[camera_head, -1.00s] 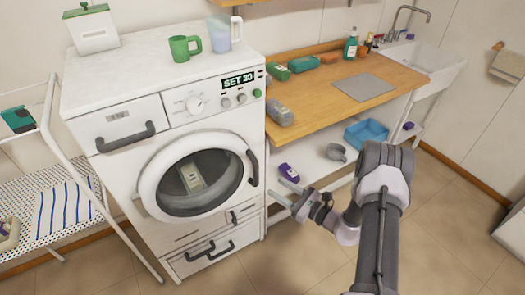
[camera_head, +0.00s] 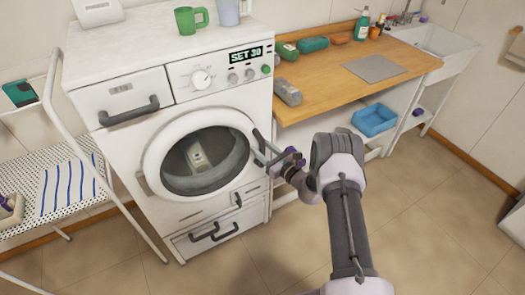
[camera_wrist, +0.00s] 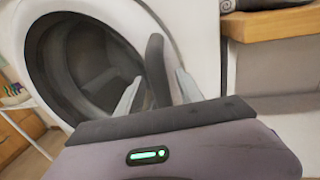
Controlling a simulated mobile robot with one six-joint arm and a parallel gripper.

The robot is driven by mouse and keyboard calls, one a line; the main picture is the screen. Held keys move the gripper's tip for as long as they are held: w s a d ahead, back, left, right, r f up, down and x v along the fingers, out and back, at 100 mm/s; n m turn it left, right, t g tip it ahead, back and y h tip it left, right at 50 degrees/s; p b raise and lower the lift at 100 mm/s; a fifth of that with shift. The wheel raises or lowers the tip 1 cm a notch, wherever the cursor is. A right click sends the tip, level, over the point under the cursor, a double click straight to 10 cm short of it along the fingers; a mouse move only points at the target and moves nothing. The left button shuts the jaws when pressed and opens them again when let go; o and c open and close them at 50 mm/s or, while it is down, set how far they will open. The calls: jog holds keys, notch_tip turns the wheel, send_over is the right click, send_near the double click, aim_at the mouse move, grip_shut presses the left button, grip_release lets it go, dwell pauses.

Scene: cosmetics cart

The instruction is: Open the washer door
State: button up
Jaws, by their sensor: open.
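The white washer (camera_head: 118,172) stands left of centre in the head view. Its round door (camera_head: 165,132), with a dark window, looks shut. The door's dark curved handle (camera_head: 259,141) is on the right side of the door and also shows in the wrist view (camera_wrist: 156,62). My gripper (camera_head: 263,153) is open at the handle. In the wrist view the handle stands between the two fingers of my gripper (camera_wrist: 158,88), with a gap on each side. The handle's lower end is hidden behind the gripper body.
A wooden counter (camera_head: 320,82) with bottles and a grey mat (camera_head: 374,68) lies right of the washer. A blue bin (camera_head: 374,119) sits below it. A rack (camera_head: 110,200) stands close on the left. The floor (camera_head: 440,215) in front is clear.

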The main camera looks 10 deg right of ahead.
jog(key=shift+c, duration=0.4)
grip_shut()
dwell(1.1)
